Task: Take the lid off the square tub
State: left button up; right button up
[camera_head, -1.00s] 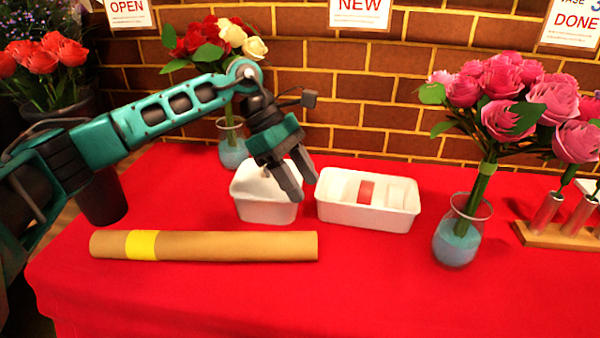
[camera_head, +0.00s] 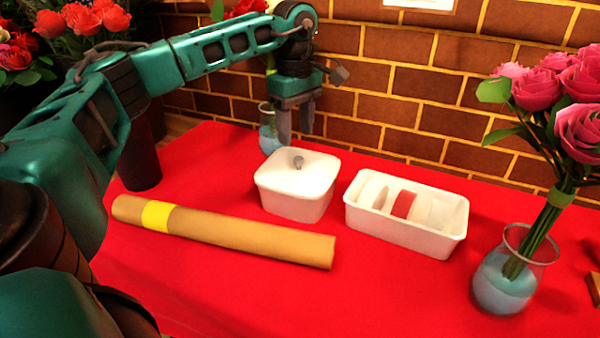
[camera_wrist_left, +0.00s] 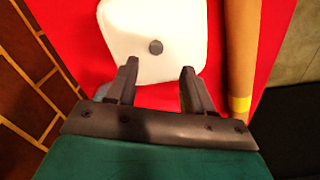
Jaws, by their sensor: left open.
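The white square tub (camera_head: 296,203) stands on the red table with its white lid (camera_head: 283,172) on. A small grey knob (camera_head: 298,161) sits in the middle of the lid. My left gripper (camera_head: 296,136) points down, open and empty, above the tub's back edge and apart from the knob. In the left wrist view the lid (camera_wrist_left: 172,30) and its knob (camera_wrist_left: 155,47) lie ahead of the two spread fingers (camera_wrist_left: 158,72). My right gripper is in neither view.
A white tray (camera_head: 400,232) with white and red rolls stands right of the tub. A brown paper roll (camera_head: 250,241) with a yellow band lies in front. A glass vase (camera_head: 268,137) stands behind the tub, another (camera_head: 505,283) with pink roses at right. The brick wall (camera_head: 400,90) is close behind.

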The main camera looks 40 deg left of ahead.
aim_at(299, 157)
pick_arm(q)
jog(key=f, duration=0.2)
jog(key=f+b, duration=0.1)
jog(key=f, duration=0.3)
jog(key=shift+w+d+f+b, duration=0.1)
jog(key=shift+w+f+b, duration=0.15)
jog(key=shift+w+b, duration=0.1)
grip_shut()
